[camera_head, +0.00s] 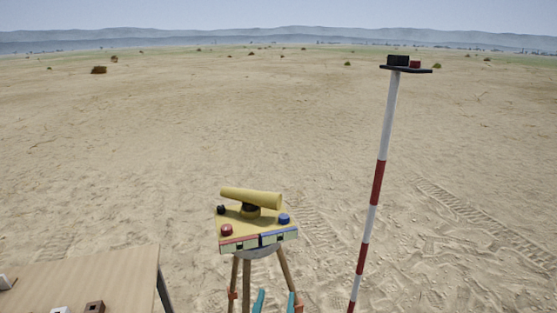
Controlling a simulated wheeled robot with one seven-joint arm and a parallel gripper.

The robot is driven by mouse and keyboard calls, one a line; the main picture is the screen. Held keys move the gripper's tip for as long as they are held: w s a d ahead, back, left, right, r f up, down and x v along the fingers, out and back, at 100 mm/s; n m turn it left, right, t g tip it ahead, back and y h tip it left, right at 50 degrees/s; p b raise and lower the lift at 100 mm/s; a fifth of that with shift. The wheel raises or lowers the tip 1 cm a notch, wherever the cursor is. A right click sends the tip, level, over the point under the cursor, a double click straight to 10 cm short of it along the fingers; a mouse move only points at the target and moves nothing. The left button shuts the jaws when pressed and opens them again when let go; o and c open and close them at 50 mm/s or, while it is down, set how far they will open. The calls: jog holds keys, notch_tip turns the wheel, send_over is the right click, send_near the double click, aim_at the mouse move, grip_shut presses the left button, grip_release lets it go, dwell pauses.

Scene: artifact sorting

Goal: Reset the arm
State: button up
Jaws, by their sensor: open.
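Only the two teal fingertips of my gripper (275,302) show, at the bottom edge of the head view, near the middle. They stand apart with nothing seen between them, so the gripper is open and empty. The rest of my gripper and my arm are below the picture. The fingertips show in front of the lower part of a tripod (283,270), between its legs. A yellow surveying instrument (252,198) with a tube on top sits on the tripod, above the fingertips in the picture. Its base carries a red knob, a blue knob and red and blue-edged front panels.
A red and white pole (377,180) stands at the right, with a dark plate on top bearing a black block and a red block. A wooden table (120,275) at the lower left carries small white and brown pieces. Open sandy ground lies beyond.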

jog(key=s+f+n+g+y, duration=0.1)
jog(key=s+f+n+y, duration=0.15)
jog(key=s+f, duration=1.3)
jog(key=s+f+m+g, duration=0.1)
jog(key=s+f, duration=0.1)
jog(key=s, duration=1.7)
jog(key=shift+d+f, duration=0.15)
jog(key=shift+d, duration=0.3)
